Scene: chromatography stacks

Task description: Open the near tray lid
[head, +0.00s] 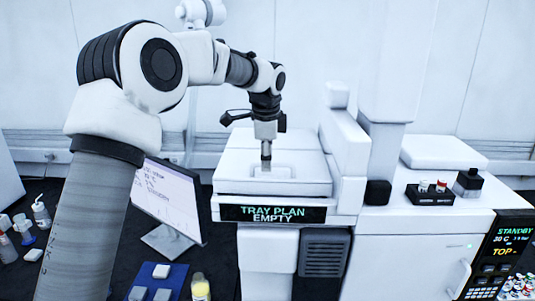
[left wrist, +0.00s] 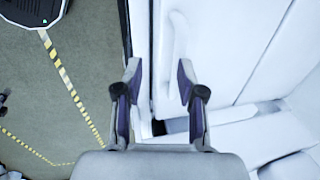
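The near tray lid (head: 235,173) is a flat white panel on top of the white instrument, above the dark "TRAY PLAN EMPTY" display (head: 272,213). It looks shut and has a shallow raised or recessed part in its middle. My left gripper (head: 266,158) points down over this part; whether it touches is not clear. In the left wrist view my left gripper (left wrist: 158,75) shows two spread fingers with nothing held between them. A white ridge (left wrist: 174,40) on a white surface lies just beyond the fingertips. My right gripper is in neither view.
A tall white block (head: 345,150) rises just right of the lid. Further right are a black vial rack (head: 430,194) and a dark bottle (head: 469,182). A monitor (head: 168,200) stands left, with a blue mat (head: 178,272) and bottles on the dark bench.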

